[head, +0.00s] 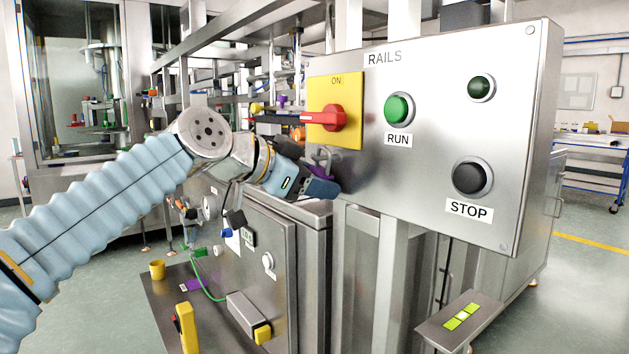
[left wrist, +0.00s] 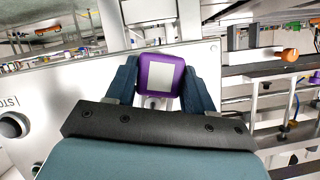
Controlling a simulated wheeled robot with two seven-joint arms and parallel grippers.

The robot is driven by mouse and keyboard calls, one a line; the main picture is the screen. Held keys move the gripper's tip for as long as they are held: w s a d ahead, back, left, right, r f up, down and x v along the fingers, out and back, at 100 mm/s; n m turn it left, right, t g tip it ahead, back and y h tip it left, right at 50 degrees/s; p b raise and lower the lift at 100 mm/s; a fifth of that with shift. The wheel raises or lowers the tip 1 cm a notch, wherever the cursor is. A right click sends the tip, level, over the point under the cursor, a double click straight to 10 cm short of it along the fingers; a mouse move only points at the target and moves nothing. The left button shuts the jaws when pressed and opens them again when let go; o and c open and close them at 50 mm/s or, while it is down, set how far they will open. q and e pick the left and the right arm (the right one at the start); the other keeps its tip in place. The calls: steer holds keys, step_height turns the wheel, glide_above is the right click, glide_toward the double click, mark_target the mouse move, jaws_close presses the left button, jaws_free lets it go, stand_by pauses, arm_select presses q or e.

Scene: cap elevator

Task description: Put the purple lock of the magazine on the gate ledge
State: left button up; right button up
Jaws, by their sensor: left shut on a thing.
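My left gripper (head: 318,182) is in front of the machine, just below the yellow switch plate of the control box. It is shut on the purple lock, a square block with a pale face. The purple lock (left wrist: 160,76) sits between the two dark fingers in the left wrist view. In the head view only a sliver of purple shows by the fingertips. I cannot tell whether the lock touches anything besides the fingers. I cannot pick out the gate ledge for certain. My right gripper is not in view.
The control box (head: 440,130) stands close to the right of my left gripper, with a red ON handle (head: 328,118) sticking out. A steel cabinet (head: 268,260) is below. Rails and brackets crowd the space behind.

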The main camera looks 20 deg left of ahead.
arm_select(q)
steer(key=shift+r, duration=0.35)
steer(key=shift+s+a+b, duration=0.55)
steer(key=shift+s+a, duration=0.5)
steer(key=shift+s, duration=0.1)
stand_by(0.8)
steer(key=a+f+b+v, duration=0.1)
steer(key=v, duration=0.5)
steer(key=shift+s+a, duration=0.2)
steer(key=shift+s, duration=0.05)
stand_by(0.8)
